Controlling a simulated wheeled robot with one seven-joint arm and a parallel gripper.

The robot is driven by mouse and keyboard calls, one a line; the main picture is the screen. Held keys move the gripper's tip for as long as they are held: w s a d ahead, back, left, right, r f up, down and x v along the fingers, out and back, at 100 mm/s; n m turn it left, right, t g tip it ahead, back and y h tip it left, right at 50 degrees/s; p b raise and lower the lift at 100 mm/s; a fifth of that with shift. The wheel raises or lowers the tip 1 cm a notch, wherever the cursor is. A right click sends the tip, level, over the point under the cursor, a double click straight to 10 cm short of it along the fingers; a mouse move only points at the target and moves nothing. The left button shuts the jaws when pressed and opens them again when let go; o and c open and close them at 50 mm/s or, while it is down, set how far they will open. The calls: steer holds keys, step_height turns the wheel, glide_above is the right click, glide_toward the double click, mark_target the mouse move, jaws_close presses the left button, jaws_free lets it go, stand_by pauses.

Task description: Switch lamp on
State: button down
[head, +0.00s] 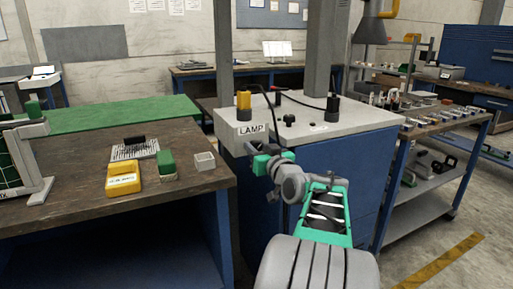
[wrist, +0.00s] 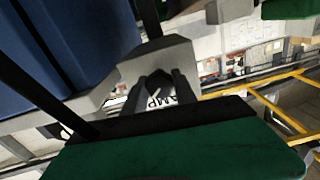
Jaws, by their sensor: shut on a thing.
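Part of this label (wrist: 183,92) also shows in the wrist view, close beyond the fingers. My gripper (head: 256,149) is at the front of the unit, just below the label. In the wrist view its two dark fingers (wrist: 158,92) are close together, shut on a small part that I take to be the lamp switch. The switch is mostly hidden by the fingers, and I cannot tell its position.
A yellow-and-black upright part (head: 243,105) with a cable stands on the unit. A grey post (head: 223,60) rises close behind.

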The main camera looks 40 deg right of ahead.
steer(key=m+p, duration=0.1)
steer(key=m, duration=0.3)
steer(key=shift+p, duration=0.3)
steer(key=shift+m+p, duration=0.8)
steer(key=shift+m, duration=1.1)
steer(key=c, duration=1)
jaws_free()
steer(key=v, duration=0.7)
steer(key=shift+s+a, duration=0.2)
steer(key=shift+s, duration=0.2)
